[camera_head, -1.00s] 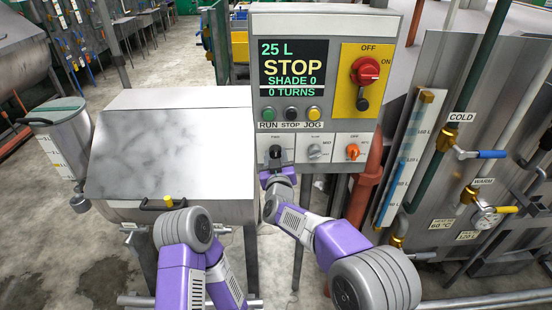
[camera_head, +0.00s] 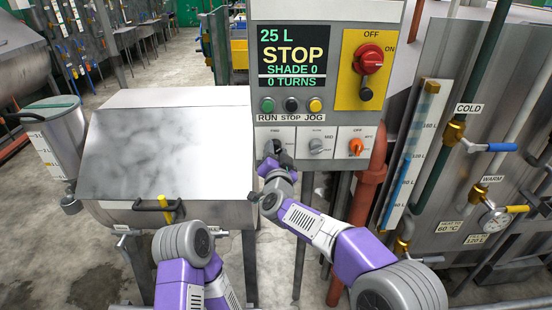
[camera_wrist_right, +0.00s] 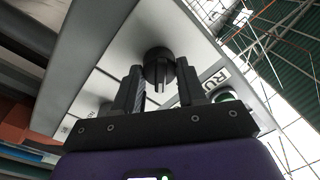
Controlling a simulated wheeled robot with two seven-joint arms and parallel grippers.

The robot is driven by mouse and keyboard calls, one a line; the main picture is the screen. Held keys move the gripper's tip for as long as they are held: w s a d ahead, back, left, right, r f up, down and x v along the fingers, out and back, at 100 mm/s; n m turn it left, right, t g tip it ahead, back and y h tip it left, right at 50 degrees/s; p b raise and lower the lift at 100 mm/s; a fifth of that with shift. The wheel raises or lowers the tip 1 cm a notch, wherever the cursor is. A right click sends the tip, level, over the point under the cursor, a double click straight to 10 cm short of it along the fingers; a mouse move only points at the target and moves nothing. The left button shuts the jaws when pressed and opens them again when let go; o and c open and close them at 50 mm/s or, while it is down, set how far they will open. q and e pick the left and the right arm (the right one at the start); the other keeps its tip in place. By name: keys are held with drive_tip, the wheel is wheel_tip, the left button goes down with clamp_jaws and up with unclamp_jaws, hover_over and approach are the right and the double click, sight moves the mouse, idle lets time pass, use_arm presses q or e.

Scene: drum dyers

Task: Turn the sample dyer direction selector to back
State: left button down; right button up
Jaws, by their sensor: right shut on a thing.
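The direction selector is a black knob (camera_head: 270,148) on the left white plate at the bottom of the control panel, under a small label that seems to read FWD. My right gripper (camera_head: 275,158) is at the knob from below and in front, partly covering it. In the right wrist view the round black knob (camera_wrist_right: 158,66) with its raised grip sits between the two dark fingers (camera_wrist_right: 158,90), which are shut on it. The pointer direction is hard to read. My left arm shows at the bottom, but its gripper is not in view.
Beside the selector are a grey MID knob (camera_head: 318,146) and an orange knob (camera_head: 356,147). Above are RUN, STOP and JOG buttons (camera_head: 291,105), a display (camera_head: 292,55) reading STOP, and a red main switch (camera_head: 369,58). A metal dyer lid (camera_head: 165,145) stands left; pipes stand right.

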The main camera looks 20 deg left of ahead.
drive_tip(key=m+b, duration=0.1)
drive_tip(key=m, duration=0.1)
drive_tip(key=m+b, duration=0.1)
drive_tip(key=m, duration=0.1)
drive_tip(key=shift+f+m, duration=0.2)
drive_tip(key=shift+m, duration=0.1)
drive_tip(key=shift+m+h+b, duration=0.3)
drive_tip(key=shift+m+b, duration=0.65)
drive_tip(key=shift+m, duration=0.75)
drive_tip(key=shift+r, duration=0.1)
drive_tip(key=o, duration=1.1)
drive_tip(key=shift+c, duration=0.2)
drive_tip(key=v, duration=0.7)
drive_tip(key=shift+s, duration=0.35)
